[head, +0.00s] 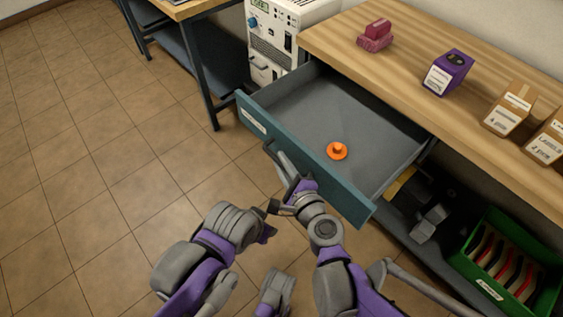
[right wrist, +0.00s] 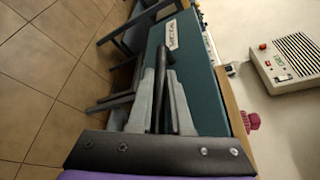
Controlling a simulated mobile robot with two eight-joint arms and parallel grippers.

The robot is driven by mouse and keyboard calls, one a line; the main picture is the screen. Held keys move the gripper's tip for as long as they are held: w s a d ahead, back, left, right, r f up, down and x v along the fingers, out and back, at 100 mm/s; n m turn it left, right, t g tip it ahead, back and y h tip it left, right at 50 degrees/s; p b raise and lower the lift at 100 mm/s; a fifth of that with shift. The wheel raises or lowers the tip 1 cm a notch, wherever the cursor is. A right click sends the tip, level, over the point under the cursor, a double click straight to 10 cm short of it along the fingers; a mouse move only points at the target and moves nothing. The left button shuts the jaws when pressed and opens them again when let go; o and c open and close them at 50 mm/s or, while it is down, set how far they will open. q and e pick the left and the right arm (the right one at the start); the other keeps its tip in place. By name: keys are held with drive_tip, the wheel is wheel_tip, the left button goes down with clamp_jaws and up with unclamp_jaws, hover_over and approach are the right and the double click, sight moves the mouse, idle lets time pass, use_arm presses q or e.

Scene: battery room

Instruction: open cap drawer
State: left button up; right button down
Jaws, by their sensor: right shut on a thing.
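The cap drawer (head: 330,185) has a teal front with a white label and stands well open below the wooden worktop. An orange cap (head: 337,151) lies on its grey floor. My right gripper (head: 287,180) is at the dark bar handle (head: 274,156) on the drawer front. In the right wrist view my right gripper's fingers (right wrist: 163,98) are on either side of the handle (right wrist: 168,60), shut on it, beside the teal drawer front (right wrist: 199,85). My left arm's end (head: 262,234) is apart from the drawer at the lower left; its finger state is unclear.
The worktop (head: 400,65) bears a pink object (head: 375,36), a purple box (head: 448,73) and brown boxes (head: 508,108). A green crate (head: 505,262) stands below right. A white instrument (head: 285,25) stands behind the drawer. Tiled floor at left is clear.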

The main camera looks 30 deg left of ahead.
drive_tip(key=c, duration=0.8)
unclamp_jaws()
drive_tip(key=shift+c, duration=0.2)
drive_tip(key=p+v, duration=0.2)
drive_tip(key=v, duration=0.9)
